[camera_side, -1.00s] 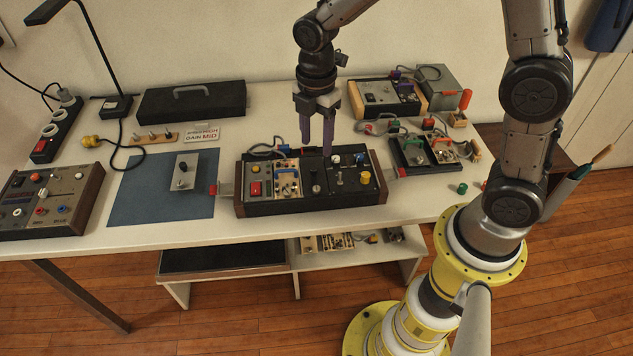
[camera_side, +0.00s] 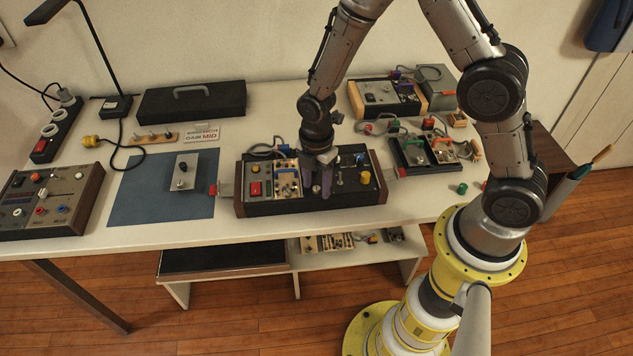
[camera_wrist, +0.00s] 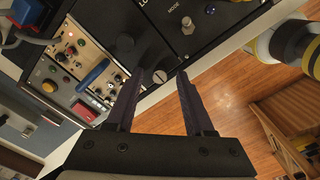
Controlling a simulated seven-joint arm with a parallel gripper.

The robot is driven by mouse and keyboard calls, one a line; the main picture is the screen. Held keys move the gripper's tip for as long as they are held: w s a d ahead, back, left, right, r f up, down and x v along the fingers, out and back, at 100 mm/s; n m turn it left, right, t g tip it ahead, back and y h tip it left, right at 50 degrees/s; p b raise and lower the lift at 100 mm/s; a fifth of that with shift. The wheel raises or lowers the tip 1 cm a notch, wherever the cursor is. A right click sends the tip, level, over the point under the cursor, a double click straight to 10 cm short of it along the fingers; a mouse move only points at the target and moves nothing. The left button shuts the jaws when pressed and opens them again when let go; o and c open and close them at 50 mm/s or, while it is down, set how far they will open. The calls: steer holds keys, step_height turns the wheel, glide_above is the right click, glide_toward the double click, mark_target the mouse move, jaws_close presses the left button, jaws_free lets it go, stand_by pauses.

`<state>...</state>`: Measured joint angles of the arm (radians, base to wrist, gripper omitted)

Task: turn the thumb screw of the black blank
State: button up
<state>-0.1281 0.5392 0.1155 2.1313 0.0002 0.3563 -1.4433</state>
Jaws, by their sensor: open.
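The black blank is a plain dark panel (camera_wrist: 112,18) in the rack, between the colourful module and the panel marked MODE in the wrist view. In the side view my gripper (camera_side: 317,188) is down at the rack (camera_side: 345,198) and hides most of the blank.
The colourful module (camera_side: 286,184) with a blue handle is just left of my fingers. A yellow knob (camera_side: 365,177) stands to the right. A blue mat (camera_side: 135,195) with a grey plate (camera_side: 184,172) lies left. An open black case (camera_side: 402,160) stands right of the rack.

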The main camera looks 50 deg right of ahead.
jaws_close()
stand_by(0.3)
